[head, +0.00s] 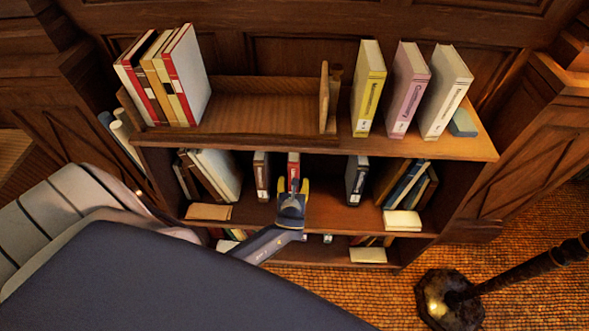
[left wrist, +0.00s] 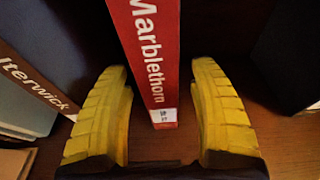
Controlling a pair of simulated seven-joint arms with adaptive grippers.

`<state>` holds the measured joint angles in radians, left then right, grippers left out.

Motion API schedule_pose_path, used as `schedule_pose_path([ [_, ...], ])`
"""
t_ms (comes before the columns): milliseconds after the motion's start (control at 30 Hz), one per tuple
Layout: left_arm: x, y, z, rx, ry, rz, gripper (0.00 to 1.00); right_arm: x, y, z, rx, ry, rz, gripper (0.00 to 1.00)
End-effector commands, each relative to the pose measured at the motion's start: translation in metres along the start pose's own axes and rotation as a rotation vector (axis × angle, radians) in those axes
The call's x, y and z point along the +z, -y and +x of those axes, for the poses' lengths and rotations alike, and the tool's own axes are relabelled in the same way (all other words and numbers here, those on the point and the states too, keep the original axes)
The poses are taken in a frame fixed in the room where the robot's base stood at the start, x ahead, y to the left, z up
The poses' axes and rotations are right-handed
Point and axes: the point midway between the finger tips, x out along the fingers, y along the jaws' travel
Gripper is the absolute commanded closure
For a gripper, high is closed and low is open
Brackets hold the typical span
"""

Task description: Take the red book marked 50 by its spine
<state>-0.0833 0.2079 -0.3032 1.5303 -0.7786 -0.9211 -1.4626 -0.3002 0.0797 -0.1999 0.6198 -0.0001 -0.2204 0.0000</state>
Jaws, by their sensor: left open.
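The red book (head: 293,168) stands upright on the middle shelf with its spine facing out. In the left wrist view the red book (left wrist: 150,60) shows the word Marblethorn and a small white label near its foot; the label's number is too small to read. My left gripper (head: 293,186) is open in front of the book. In the left wrist view its yellow fingers stand either side of the lower spine, with a gap on both sides. My right gripper is in neither view.
A brown book (head: 262,176) marked Iterwick stands to the left and a dark book (head: 356,180) to the right on the middle shelf (head: 325,215). The upper shelf holds more books and a wooden divider (head: 325,98). A dark lamp stand (head: 447,300) stands at lower right.

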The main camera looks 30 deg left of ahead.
Motion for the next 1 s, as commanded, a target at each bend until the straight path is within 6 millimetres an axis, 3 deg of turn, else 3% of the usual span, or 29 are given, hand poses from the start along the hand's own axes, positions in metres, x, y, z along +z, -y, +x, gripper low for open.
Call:
schedule_pose_path([
  [500, -0.002, -0.001, 0.048, 0.001, 0.000, 0.001, 0.38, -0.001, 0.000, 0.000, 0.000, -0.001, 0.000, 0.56],
  [867, -0.003, -0.001, 0.053, 0.001, -0.001, 0.001, 0.37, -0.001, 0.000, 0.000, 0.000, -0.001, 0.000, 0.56],
  [1000, -0.003, -0.001, 0.052, 0.001, -0.001, 0.001, 0.53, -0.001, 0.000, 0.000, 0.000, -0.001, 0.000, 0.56],
])
